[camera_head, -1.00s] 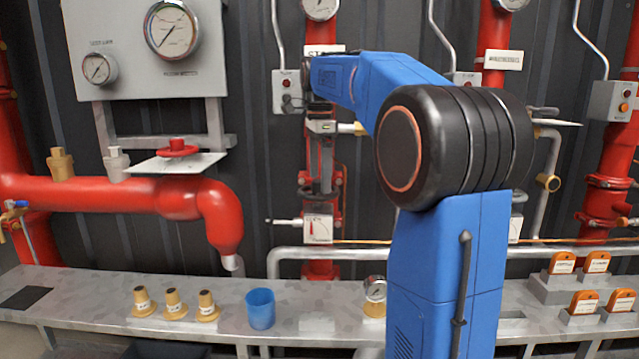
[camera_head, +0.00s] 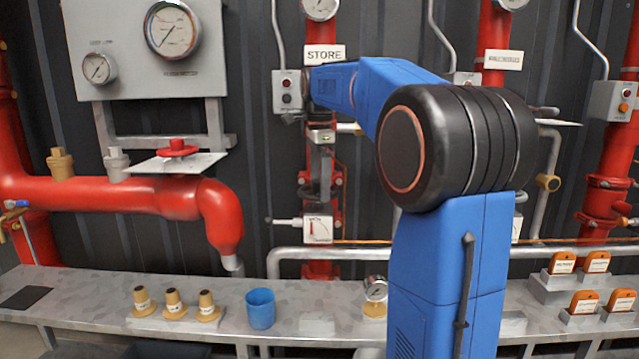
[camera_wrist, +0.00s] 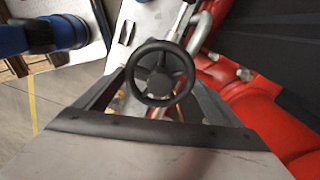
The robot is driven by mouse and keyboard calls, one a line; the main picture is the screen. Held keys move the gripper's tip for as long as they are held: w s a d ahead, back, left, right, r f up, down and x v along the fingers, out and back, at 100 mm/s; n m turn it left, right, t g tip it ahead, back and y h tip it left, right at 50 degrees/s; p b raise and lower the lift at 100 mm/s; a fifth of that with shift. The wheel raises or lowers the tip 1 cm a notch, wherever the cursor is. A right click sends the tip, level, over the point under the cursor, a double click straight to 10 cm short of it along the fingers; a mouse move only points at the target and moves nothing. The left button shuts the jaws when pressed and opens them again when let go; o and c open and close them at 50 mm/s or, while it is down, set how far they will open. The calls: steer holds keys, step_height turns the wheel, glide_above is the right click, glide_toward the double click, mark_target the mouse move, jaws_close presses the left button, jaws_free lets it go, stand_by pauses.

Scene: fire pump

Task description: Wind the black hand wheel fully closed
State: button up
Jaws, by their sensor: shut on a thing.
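The black hand wheel (camera_wrist: 137,73) shows in the wrist view as a round spoked rim, in front of red pipework. My gripper (camera_wrist: 150,110) has a finger on either side of the wheel and is shut on it. In the head view my gripper (camera_head: 320,180) is at the red pipe below the STORE sign, small and partly merged with the pipe fittings.
A STORE sign (camera_head: 324,54) and a grey switch box (camera_head: 288,91) are close to my wrist. A white gauge plate (camera_head: 318,230) is below the gripper.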

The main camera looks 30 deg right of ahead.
steer(key=m, duration=0.8)
stand_by(0.4)
steer(key=m, duration=0.4)
steer(key=shift+a, duration=0.1)
steer(key=m, duration=0.4)
steer(key=o, duration=1)
